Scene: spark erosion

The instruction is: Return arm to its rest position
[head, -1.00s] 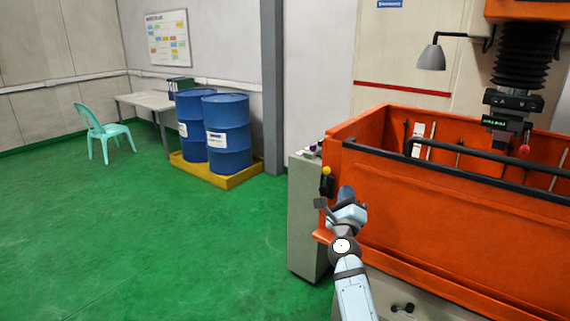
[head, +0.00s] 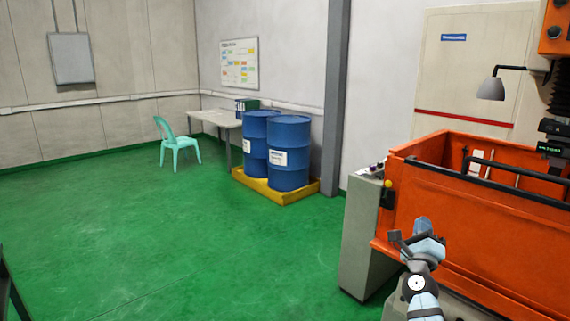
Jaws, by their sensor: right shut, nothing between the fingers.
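My right arm comes in from the bottom right of the head view. Its gripper (head: 424,230) is shut and empty, in front of the left end of the orange machine tank (head: 480,235). The fingertips are partly hidden by the wrist, and I cannot tell how far they are from the tank wall. My left gripper is not in view.
A grey cabinet (head: 360,235) with a yellow knob (head: 388,184) above its right side stands close left of the gripper. Two blue drums (head: 289,165) stand on a yellow pallet (head: 300,196). A turquoise chair (head: 180,150) and a table (head: 212,118) are farther back. The green floor (head: 150,230) is open.

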